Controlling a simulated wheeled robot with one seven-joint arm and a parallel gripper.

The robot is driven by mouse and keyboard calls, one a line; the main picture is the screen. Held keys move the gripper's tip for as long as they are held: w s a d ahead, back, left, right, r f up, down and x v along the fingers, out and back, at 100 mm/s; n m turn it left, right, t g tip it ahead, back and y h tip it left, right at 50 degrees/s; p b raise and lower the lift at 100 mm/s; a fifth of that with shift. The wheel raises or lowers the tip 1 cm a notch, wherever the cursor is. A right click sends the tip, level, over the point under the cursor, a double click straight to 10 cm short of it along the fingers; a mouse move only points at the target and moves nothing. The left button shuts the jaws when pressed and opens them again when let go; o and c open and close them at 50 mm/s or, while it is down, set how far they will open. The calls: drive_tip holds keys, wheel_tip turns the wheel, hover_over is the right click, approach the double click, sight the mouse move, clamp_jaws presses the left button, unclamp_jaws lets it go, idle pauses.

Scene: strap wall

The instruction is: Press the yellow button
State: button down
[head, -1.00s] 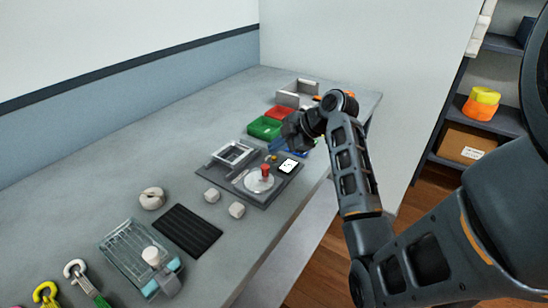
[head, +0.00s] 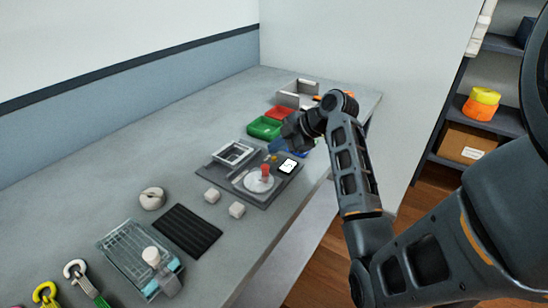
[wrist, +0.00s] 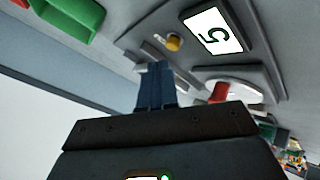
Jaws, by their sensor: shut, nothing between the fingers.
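The yellow button (wrist: 174,42) is a small round knob on the grey panel, beside the white display. It is small in the head view (head: 267,157), close to my fingertips. My gripper (wrist: 155,66) has its blue fingers shut together with nothing between them. In the wrist view the fingertips lie just short of the button, with a gap in the picture; I cannot tell the height between them. In the head view my gripper (head: 276,147) hangs over the far side of the panel (head: 262,198).
The white display (wrist: 213,30) shows a dark figure. A red knob (head: 265,170) stands on a white disc, close to the button. Green (head: 265,128) and red bins lie behind. Two pale blocks, a black ridged mat (head: 187,231) and a wire basket (head: 128,245) lie nearer on the bench.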

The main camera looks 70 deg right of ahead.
idle(0.3)
drive_tip(key=shift+f+b, duration=0.35)
drive_tip(key=shift+f, duration=0.05)
drive_tip(key=shift+f+b, duration=0.3)
drive_tip(key=shift+f, duration=0.1)
idle(0.6)
drive_tip(key=shift+r, duration=0.1)
drive_tip(key=shift+r+p, duration=0.6)
drive_tip(key=shift+r, duration=0.15)
wheel_tip(320, 180, up, 5)
drive_tip(key=p, duration=0.3)
drive_tip(key=shift+p, duration=0.3)
drive_tip(key=shift+s, duration=0.1)
idle(0.9)
